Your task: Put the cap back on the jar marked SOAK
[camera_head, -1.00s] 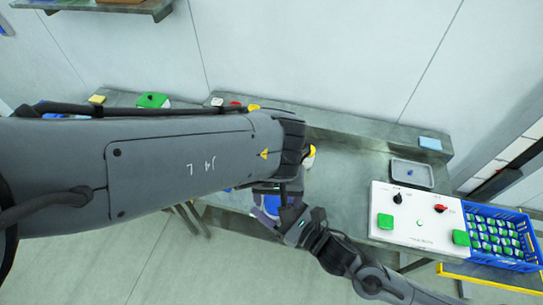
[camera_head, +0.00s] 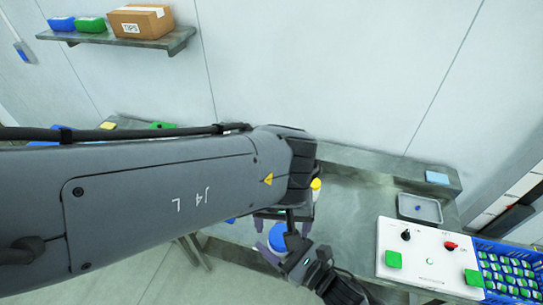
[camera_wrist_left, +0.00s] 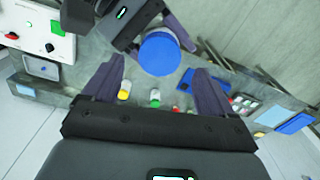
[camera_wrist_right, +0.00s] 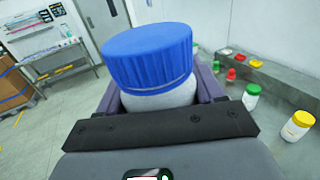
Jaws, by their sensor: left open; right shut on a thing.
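A white jar (camera_wrist_right: 170,99) with a ribbed blue cap (camera_wrist_right: 148,55) sitting on its top is between the fingers of my right gripper (camera_wrist_right: 160,88), which is shut on the jar. No marking on the jar can be read. The blue cap also shows in the left wrist view (camera_wrist_left: 160,54) and, partly hidden, in the head view (camera_head: 277,238). My left gripper (camera_wrist_left: 158,78) is open, with its fingers pointing toward the blue cap and apart from each other. My left arm hides much of the bench in the head view.
A yellow-lidded jar (camera_wrist_right: 298,126) and a green-lidded jar (camera_wrist_right: 252,96) stand on the bench. A grey tray (camera_head: 431,220), a white control panel (camera_head: 425,274) and a blue crate (camera_head: 490,249) of green-topped items are at the right. A shelf (camera_head: 165,43) holds a cardboard box (camera_head: 141,21).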

